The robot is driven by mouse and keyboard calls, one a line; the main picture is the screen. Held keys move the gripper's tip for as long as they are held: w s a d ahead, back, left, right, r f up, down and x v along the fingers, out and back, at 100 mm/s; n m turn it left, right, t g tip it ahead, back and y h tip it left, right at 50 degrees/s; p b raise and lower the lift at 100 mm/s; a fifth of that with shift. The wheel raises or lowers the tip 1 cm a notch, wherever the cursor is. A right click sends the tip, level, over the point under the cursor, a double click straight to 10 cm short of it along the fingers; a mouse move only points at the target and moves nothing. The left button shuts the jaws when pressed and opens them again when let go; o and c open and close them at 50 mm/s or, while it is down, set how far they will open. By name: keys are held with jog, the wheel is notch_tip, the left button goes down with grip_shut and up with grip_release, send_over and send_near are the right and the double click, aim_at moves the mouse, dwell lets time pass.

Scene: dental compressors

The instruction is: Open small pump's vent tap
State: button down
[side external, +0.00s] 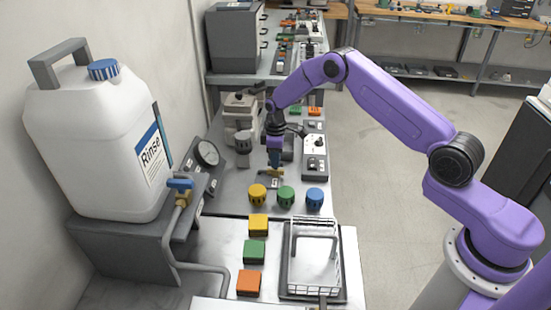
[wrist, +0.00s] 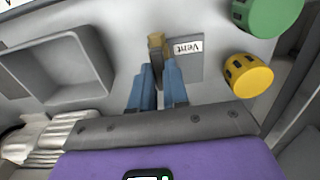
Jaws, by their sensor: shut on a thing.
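The vent tap (wrist: 156,41) shows in the wrist view as a small brass-coloured fitting beside a plate marked "Vent" (wrist: 188,52). My gripper (wrist: 159,72) has its two blue fingers close together on the tap's dark, narrow lever, which is partly hidden between them. In the side view my gripper (side external: 275,163) points down at the brass tap (side external: 274,173) on the grey bench, and the fingers hide part of it. The lever's exact angle is hard to tell. A beige pump unit (side external: 241,104) stands behind and left of my gripper.
Yellow (side external: 257,194), green (side external: 286,196) and blue (side external: 315,197) knobs stand in front of my gripper. A control box (side external: 315,152) is close on the right, a gauge (side external: 207,154) on the left. A wire basket (side external: 314,258) and coloured blocks are nearer the camera.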

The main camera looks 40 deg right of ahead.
dwell(0.4)
jog(key=c, duration=1.1)
grip_release()
notch_tip(320, 180, up, 18)
jog(key=shift+f, duration=0.25)
